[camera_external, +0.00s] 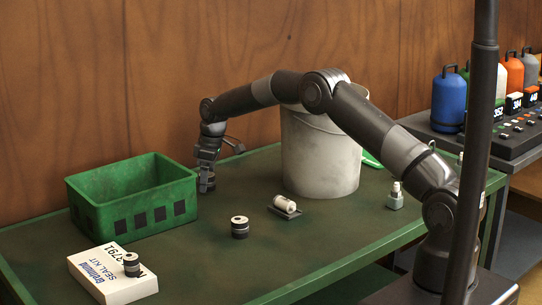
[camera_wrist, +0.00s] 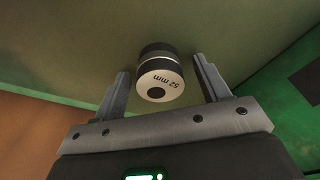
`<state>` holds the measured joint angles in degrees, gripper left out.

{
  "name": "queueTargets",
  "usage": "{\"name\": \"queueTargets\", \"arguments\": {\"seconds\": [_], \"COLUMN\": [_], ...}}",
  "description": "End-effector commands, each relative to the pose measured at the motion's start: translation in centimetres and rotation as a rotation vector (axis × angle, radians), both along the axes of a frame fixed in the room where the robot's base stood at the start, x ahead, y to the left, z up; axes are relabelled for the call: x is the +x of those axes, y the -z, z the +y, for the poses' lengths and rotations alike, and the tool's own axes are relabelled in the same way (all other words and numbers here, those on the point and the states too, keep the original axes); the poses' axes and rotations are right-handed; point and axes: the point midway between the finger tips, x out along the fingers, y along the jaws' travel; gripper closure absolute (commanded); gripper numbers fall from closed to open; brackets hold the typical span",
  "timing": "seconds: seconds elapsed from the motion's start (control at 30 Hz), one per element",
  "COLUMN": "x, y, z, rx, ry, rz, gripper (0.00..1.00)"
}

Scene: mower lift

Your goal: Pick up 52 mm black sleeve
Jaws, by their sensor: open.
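A short sleeve (camera_wrist: 160,72) with a black body and a pale face marked "52 mm" is in the wrist view, lying between the tips of my open gripper (camera_wrist: 160,66). A gap shows on either side, so the fingers are not closed on it. In the external view my gripper (camera_external: 207,184) points down at the table beside the green crate. The sleeve there is mostly hidden by the fingers. Two similar black-and-pale sleeves show elsewhere: one on the table (camera_external: 240,227) and one on the seal kit box (camera_external: 132,264).
The green crate (camera_external: 150,215) stands close left of my gripper. A grey-white bucket (camera_external: 320,165) stands to the right. A white cylinder on a dark base (camera_external: 286,206) and a small pale bottle (camera_external: 395,197) stand on the table. The white seal kit box (camera_external: 95,272) lies at front left.

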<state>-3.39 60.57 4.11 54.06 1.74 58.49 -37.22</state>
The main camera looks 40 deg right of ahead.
Motion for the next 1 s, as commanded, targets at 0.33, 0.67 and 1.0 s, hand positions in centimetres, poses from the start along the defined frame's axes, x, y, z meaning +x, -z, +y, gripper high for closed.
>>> {"name": "queueTargets", "arguments": {"seconds": [0.33,0.67,1.0], "x": [-0.01,0.0,0.04], "y": [-0.04,-0.05,-0.18], "z": [0.02,0.01,0.02], "rx": [0.0,0.0,0.001], "ry": [0.0,0.0,0.0], "rz": [0.0,0.0,-0.002], "gripper": [0.54,0.81,0.97]}}
